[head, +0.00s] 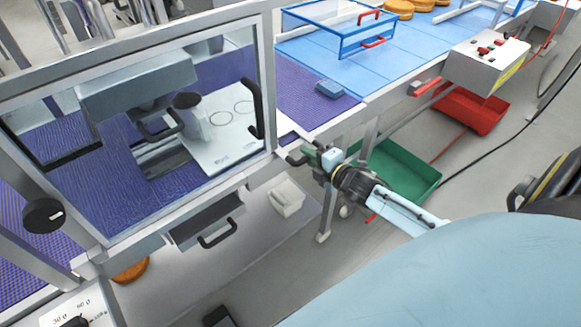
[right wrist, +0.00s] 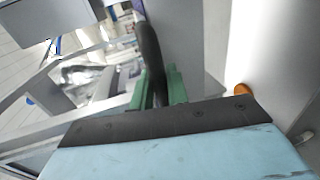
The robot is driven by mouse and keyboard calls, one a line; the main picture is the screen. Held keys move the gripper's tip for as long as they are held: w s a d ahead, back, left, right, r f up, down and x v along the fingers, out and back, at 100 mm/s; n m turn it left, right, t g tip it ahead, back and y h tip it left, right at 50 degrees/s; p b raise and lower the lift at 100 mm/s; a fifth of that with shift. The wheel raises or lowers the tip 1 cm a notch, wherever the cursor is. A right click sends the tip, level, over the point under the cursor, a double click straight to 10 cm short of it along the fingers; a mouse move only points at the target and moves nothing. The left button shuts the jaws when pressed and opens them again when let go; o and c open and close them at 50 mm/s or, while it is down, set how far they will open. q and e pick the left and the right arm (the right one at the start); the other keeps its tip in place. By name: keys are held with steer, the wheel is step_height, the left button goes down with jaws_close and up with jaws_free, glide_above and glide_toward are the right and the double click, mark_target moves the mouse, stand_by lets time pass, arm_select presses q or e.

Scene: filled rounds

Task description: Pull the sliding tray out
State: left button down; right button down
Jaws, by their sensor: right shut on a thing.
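My right gripper (head: 311,157) is at the right end of the framed machine, shut on a black bar handle (head: 296,160). In the right wrist view, the green finger pads (right wrist: 158,88) close around the black handle (right wrist: 150,45). A white plate (head: 238,150) with ring outlines, which looks like the sliding tray, lies inside the machine behind the clear door (head: 268,60). The door frame and my gripper hide how the held handle joins the tray. My left gripper is not in view.
A drawer with a black handle (head: 217,234) hangs under the machine. A green bin (head: 400,175) and a red bin (head: 468,110) stand below at the right. A control box (head: 486,62) and a blue-framed guard (head: 345,42) are by the blue belt. A blue block (head: 329,89) lies on purple mat.

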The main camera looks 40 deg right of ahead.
steer(key=w+d+b, duration=0.1)
steer(key=d+b, duration=0.5)
steer(key=d, duration=1.2)
steer(key=shift+w, duration=0.25)
steer(key=shift+d+r, duration=0.15)
steer(key=shift+d, duration=0.05)
steer(key=c, duration=1.7)
jaws_free()
steer(key=shift+o, duration=1.2)
steer(key=shift+d, duration=0.1)
steer(key=shift+s, duration=0.1)
